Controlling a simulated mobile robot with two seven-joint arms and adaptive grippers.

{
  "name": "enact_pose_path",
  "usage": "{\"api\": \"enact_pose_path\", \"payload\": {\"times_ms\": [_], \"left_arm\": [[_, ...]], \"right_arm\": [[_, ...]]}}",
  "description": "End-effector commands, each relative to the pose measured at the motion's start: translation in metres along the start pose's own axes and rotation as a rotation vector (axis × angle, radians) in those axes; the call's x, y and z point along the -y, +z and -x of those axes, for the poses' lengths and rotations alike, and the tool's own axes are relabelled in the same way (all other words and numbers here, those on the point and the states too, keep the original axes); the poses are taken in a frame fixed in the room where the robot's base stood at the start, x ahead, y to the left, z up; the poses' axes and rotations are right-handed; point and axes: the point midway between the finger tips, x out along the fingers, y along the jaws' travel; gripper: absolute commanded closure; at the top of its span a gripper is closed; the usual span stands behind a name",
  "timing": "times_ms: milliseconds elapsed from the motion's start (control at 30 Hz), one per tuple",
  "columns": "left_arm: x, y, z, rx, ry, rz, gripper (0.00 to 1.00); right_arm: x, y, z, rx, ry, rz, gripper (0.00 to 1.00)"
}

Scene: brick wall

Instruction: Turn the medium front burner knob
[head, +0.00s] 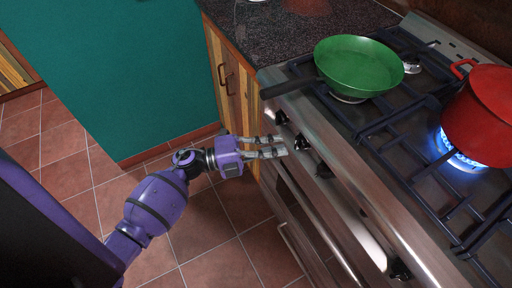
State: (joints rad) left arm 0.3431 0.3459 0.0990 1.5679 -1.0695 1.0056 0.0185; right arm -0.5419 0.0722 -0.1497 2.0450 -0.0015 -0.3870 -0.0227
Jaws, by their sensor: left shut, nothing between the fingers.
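The stove's front panel (350,205) carries several black knobs. One knob (281,117) is at the far left end, a second knob (300,142) is just right of it, a third (323,170) is further along, and another (399,268) is near the bottom of the picture. I cannot tell from labels which is the medium front one. My left gripper (281,146) is shut and empty, its fingers pointing right at the panel, close to the second knob. I cannot tell whether it touches. My right gripper is not in view.
A red pot (482,115) stands over a lit blue flame (458,152). The oven handle (318,222) runs below the knobs. Wooden cabinets (228,80) stand left; tiled floor is clear.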

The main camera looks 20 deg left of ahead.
Motion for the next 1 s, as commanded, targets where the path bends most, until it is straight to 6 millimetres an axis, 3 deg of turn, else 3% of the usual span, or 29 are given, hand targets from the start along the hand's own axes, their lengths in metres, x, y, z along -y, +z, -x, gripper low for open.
{"api": "enact_pose_path", "payload": {"times_ms": [67,333,767,1000], "left_arm": [[0.003,0.0,-0.018,-0.001,-0.005,-0.001,1.0],[0.0,0.033,-0.006,0.002,0.001,0.0,1.0],[0.0,0.038,-0.003,0.001,0.0,-0.001,1.0],[-0.008,0.051,0.003,0.001,0.059,-0.154,1.0]], "right_arm": [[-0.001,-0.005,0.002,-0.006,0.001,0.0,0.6],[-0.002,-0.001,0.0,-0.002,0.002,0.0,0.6],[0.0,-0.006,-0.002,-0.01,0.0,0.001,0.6],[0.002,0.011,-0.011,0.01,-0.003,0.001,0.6]]}}
